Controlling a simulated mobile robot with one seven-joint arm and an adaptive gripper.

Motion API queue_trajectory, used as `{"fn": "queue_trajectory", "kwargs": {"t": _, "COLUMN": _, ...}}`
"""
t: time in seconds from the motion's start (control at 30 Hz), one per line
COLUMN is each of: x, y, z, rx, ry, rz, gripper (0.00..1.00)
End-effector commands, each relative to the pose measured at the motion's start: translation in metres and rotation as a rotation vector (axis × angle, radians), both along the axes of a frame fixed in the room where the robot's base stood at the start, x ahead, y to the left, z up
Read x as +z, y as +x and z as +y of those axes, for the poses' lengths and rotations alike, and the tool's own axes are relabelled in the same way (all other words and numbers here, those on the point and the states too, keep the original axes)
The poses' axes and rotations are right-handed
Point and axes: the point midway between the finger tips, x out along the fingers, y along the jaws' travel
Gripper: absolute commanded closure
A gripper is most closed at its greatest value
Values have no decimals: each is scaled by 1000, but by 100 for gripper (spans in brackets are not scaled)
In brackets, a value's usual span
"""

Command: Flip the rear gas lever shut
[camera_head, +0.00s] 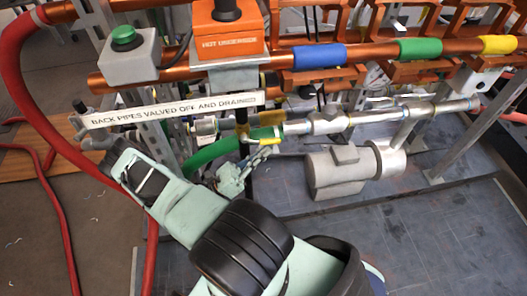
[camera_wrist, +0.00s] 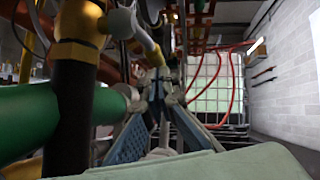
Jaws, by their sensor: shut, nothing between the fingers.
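My gripper (camera_head: 240,168) is shut and empty, reaching up and right under the pipework in the head view. In the wrist view its fingers (camera_wrist: 160,95) converge ahead. A small yellow lever handle (camera_head: 270,141) shows just above and right of the fingertips in the head view, beside a black vertical pipe (camera_head: 242,122). A second yellow piece (camera_head: 272,118) lies behind it; I cannot tell which is the rear gas lever. In the wrist view a grey rod with a yellow end (camera_wrist: 155,55) stands above the fingertips. I cannot tell whether the fingers touch anything.
A green hose (camera_head: 205,152) curves close beside my gripper. Copper pipes with coloured bands (camera_head: 320,56) and a white sign (camera_head: 170,110) run above. A grey pump (camera_head: 335,170) stands to the right. A caged white tank (camera_wrist: 215,85) is at the back of the wrist view.

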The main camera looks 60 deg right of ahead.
Motion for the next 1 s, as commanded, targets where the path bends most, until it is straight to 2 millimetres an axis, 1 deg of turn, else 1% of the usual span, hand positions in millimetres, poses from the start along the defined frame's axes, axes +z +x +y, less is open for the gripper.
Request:
{"fn": "queue_trajectory", "kwargs": {"t": 0.13, "x": 1, "y": 0, "z": 0, "rx": 0, "ry": 0, "rz": 0, "gripper": 100}}
{"fn": "queue_trajectory", "kwargs": {"t": 0.3, "x": 12, "y": -1, "z": -4, "rx": 3, "ry": -2, "rz": 1, "gripper": 100}}
{"fn": "queue_trajectory", "kwargs": {"t": 0.43, "x": 17, "y": -3, "z": -6, "rx": 1, "ry": -3, "rz": 1, "gripper": 100}}
{"fn": "queue_trajectory", "kwargs": {"t": 0.7, "x": 19, "y": -3, "z": -7, "rx": -1, "ry": -6, "rz": 4, "gripper": 100}}
{"fn": "queue_trajectory", "kwargs": {"t": 0.87, "x": 13, "y": 3, "z": 0, "rx": 2, "ry": -8, "rz": 5, "gripper": 100}}
{"fn": "queue_trajectory", "kwargs": {"t": 1.0, "x": -4, "y": 16, "z": 17, "rx": 5, "ry": -4, "rz": 1, "gripper": 100}}
